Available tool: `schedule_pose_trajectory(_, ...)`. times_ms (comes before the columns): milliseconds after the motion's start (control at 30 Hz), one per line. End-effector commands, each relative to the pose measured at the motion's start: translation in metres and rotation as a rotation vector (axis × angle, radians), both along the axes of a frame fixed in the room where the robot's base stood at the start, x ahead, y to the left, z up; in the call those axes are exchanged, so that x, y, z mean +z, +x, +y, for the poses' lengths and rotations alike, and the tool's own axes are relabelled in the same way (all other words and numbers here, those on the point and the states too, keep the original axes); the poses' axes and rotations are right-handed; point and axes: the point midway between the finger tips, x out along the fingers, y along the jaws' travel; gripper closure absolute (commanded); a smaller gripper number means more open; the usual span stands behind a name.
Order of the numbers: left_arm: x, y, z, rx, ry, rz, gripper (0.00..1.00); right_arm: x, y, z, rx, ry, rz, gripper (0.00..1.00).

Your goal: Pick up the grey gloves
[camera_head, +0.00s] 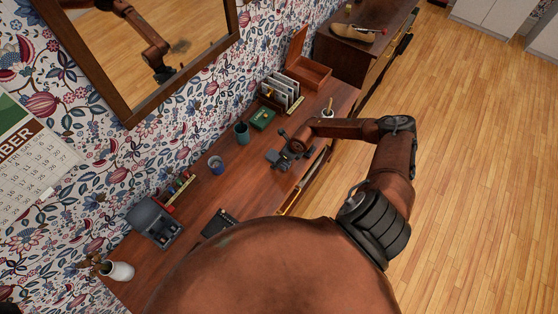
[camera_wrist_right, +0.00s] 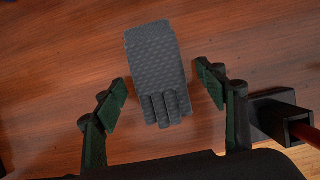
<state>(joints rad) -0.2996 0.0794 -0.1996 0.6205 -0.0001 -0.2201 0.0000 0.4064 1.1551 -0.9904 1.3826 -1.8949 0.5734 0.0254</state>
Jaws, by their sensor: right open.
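The grey gloves (camera_wrist_right: 160,75) lie flat on the wooden desk in the right wrist view, textured, with the fingers pointing toward the bottom of the picture. My right gripper (camera_wrist_right: 161,84) is open, with one green-padded finger on each side of the gloves. Clear desk shows between each finger and the gloves, so nothing is held. In the head view my right gripper (camera_head: 291,150) is low over the desk, and I cannot clearly tell the gloves from it there. My left gripper is not in view.
On the desk (camera_head: 195,193) stand a teal cup (camera_head: 242,133), a blue cup (camera_head: 216,165), a green box (camera_head: 262,118), a file rack (camera_head: 282,92), a white cup (camera_head: 328,113) and a grey device (camera_head: 154,222). A dark block (camera_wrist_right: 270,108) is right of the gripper.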

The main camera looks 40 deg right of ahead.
Motion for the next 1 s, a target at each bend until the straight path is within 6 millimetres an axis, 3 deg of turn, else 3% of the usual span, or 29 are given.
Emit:
schedule_pose_trajectory(133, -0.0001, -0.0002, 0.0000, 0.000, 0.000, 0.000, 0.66, 0.0003, -0.0002, 0.0002, 0.000, 0.000, 0.000, 0.36)
schedule_pose_trajectory(767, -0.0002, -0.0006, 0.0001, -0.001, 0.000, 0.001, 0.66, 0.0005, -0.0002, 0.0001, -0.001, 0.002, -0.001, 0.80)
schedule_pose_trajectory(1000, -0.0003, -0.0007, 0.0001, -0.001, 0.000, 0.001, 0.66, 0.0011, 0.0000, 0.0001, -0.001, 0.001, -0.001, 0.80)
